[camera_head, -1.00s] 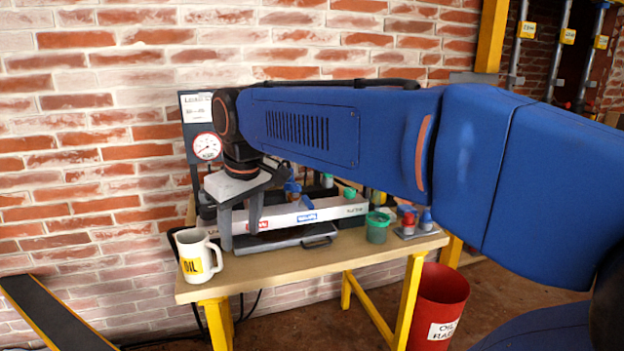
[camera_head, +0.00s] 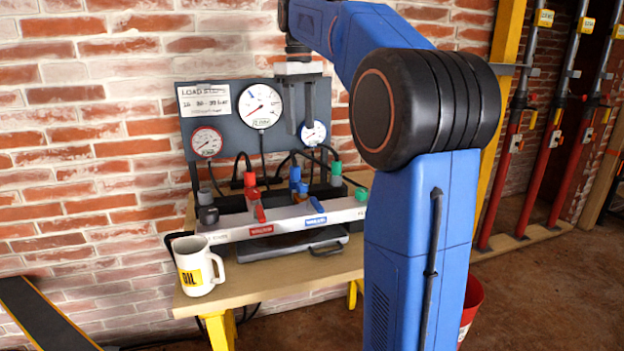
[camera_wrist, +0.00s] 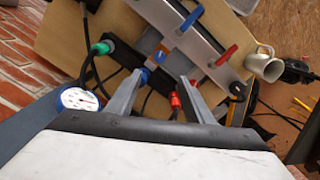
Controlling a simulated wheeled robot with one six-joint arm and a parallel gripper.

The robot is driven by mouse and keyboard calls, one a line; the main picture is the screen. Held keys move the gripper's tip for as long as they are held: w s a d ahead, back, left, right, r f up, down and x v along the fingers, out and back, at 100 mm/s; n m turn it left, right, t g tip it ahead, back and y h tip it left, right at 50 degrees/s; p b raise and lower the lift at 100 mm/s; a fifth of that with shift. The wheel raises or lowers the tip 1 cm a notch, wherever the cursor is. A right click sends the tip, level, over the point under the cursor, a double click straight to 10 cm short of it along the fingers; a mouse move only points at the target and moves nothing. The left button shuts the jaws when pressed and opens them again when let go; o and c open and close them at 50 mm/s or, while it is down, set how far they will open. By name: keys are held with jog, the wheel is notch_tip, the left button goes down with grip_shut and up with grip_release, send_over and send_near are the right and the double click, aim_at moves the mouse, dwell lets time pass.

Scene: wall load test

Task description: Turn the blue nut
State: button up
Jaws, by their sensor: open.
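The blue nut (camera_head: 295,174) is a small blue fitting on a hose end at the manifold, between a red fitting and a green one. In the wrist view a blue fitting (camera_wrist: 145,76) shows beside the left fingertip, partly covered by it. My gripper (camera_head: 300,128) points down in front of the gauge panel, above the blue nut and apart from it. Its two fingers are open and empty. The wrist view shows the gap between the fingertips (camera_wrist: 161,77). A blue lever (camera_head: 317,204) stands on the manifold in front of the nut.
The gauge panel (camera_head: 188,142) stands close behind my gripper. A red fitting (camera_head: 249,180), a green fitting (camera_head: 336,168) and black hoses surround the nut. A red lever (camera_head: 259,213) is on the manifold (camera_head: 283,225). A white mug (camera_head: 197,278) stands at the bench's left end.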

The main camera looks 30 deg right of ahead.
aim_at(303, 184)
jog(key=f, duration=1.7)
jog(key=shift+d+f, duration=0.15)
jog(key=shift+d, duration=0.1)
jog(key=c, duration=1)
